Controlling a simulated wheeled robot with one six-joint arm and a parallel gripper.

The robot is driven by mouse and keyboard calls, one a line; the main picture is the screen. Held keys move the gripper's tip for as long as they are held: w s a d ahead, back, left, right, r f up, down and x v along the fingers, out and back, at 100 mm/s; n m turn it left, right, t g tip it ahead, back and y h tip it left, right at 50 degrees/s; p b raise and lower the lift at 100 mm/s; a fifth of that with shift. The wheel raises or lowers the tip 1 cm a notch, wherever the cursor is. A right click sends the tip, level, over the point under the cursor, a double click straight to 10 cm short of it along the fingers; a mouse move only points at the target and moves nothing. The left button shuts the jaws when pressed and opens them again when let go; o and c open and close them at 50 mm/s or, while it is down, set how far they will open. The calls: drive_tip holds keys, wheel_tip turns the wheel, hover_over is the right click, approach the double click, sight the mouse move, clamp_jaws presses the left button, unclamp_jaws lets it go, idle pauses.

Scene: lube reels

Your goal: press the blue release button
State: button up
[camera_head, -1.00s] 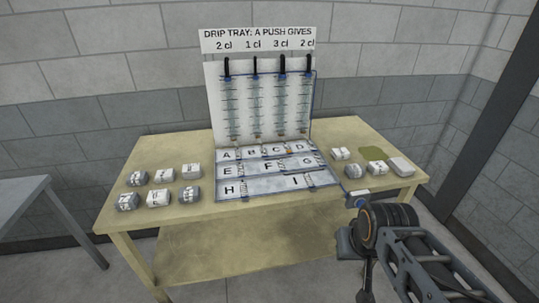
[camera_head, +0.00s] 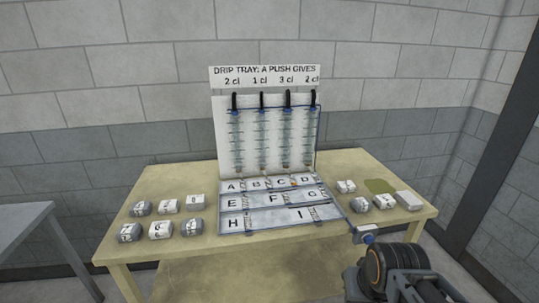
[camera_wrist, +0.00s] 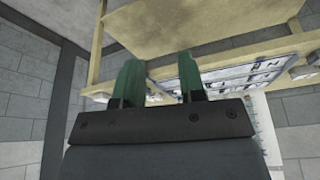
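A small box with a blue button (camera_head: 368,237) sits at the front right edge of the table, beside the lower right corner of the lettered board (camera_head: 236,230). Its blue face is small in the head view, and I cannot make it out in the wrist view. My gripper (camera_wrist: 159,72) shows two green fingers held apart with nothing between them, in front of the table. In the head view my wrist is at the lower right, below and right of the button box; the fingertips are not clearly visible there.
The table (camera_head: 190,255) holds several grey and white blocks left and right of the board. A sign (camera_head: 264,76) stands over upright tubes. An olive patch (camera_head: 380,186) lies at the right. A grey table (camera_head: 35,235) stands at the left.

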clamp_jaws()
idle(1.4)
